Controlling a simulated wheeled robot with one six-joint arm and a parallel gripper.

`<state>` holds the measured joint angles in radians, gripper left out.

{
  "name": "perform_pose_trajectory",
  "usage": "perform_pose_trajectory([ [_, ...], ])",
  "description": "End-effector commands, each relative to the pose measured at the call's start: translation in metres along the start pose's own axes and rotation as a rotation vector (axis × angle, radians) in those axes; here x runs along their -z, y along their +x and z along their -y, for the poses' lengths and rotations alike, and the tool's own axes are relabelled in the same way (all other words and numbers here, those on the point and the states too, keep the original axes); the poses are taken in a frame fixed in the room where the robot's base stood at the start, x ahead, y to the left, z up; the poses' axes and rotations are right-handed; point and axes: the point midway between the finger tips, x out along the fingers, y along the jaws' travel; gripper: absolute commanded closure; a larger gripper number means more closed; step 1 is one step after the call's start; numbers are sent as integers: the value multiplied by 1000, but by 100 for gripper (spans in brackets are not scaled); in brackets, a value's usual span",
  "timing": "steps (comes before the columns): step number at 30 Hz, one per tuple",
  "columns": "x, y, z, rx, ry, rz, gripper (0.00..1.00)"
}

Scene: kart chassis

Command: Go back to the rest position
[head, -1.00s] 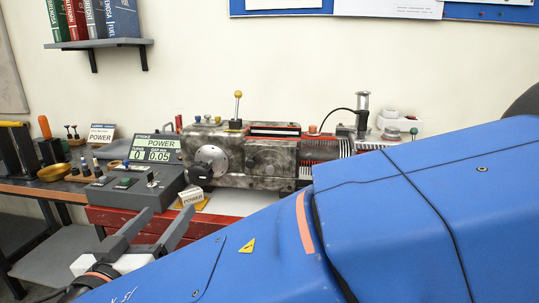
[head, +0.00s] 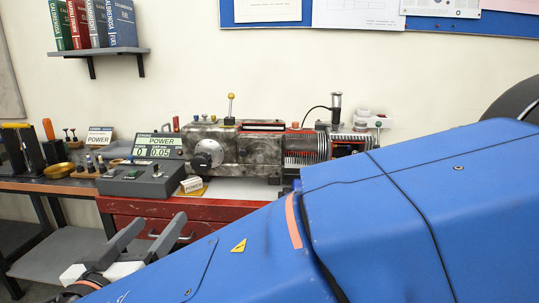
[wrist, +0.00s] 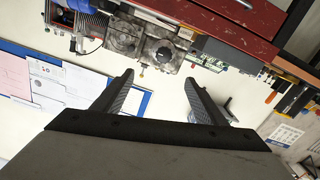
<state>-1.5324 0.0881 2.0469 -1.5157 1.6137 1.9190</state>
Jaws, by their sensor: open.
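My gripper (head: 148,236) shows at the lower left of the head view, in front of the red cabinet and beside the blue bodywork (head: 390,215). Its two dark fingers are spread apart with nothing between them. In the wrist view my gripper (wrist: 165,95) is also open and empty. That view is upside down, with the bench machine (wrist: 140,38) at the top, beyond the fingertips and apart from them. No rest position marker shows.
The grey control box (head: 142,178) with a POWER display stands on the bench above the red cabinet (head: 150,215). A wooden bench (head: 60,185) with tools is at the left. The blue bodywork fills the lower right. A shelf (head: 95,52) with books hangs on the wall.

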Motion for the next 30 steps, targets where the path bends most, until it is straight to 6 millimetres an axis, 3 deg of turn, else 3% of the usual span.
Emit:
perform_pose_trajectory([
  [8, -12, 30, -30, -50, -56, 77, 35],
  [14, -27, 59, -63, -97, -111, 164, 35],
  [20, -52, 96, -120, -161, -187, 312, 35],
  [24, -78, 118, -172, -198, -241, 450, 35],
  [30, -114, 135, -240, -220, -291, 643, 35],
])
